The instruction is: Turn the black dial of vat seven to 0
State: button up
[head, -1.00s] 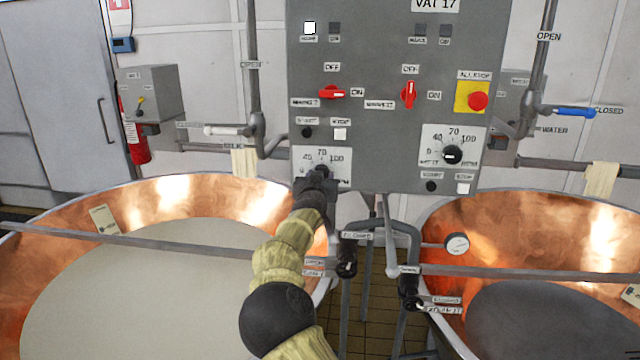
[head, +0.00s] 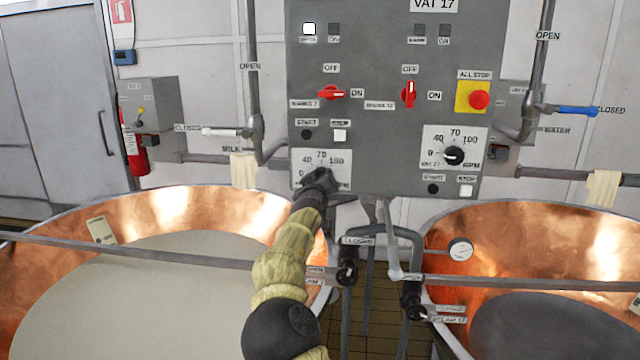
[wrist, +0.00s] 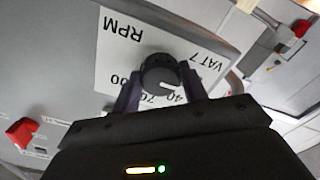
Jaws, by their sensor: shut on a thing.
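The black dial of vat seven (wrist: 160,75) sits on a white plate (wrist: 112,62) printed "VAT 7" and "RPM", upside down in the wrist view. My gripper (wrist: 160,88) is shut on this dial, one finger on either side.
The grey control panel (head: 385,130) also carries a second black dial (head: 454,156), red switches (head: 331,93) and a red all-stop button (head: 479,99). Copper vats stand at left (head: 170,210) and right (head: 560,225). Bars and valve pipes (head: 385,232) run below the panel.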

jog(key=shift+f, duration=0.25)
jog(key=o, duration=0.9)
jog(key=shift+c, duration=0.2)
jog(key=shift+o, duration=0.7)
jog(key=shift+r, duration=0.15)
jog(key=shift+s, duration=0.1)
jog(key=shift+s, duration=0.1)
jog(key=s+b, duration=0.7)
jog(key=s, duration=1)
jog(key=shift+a, duration=0.3)
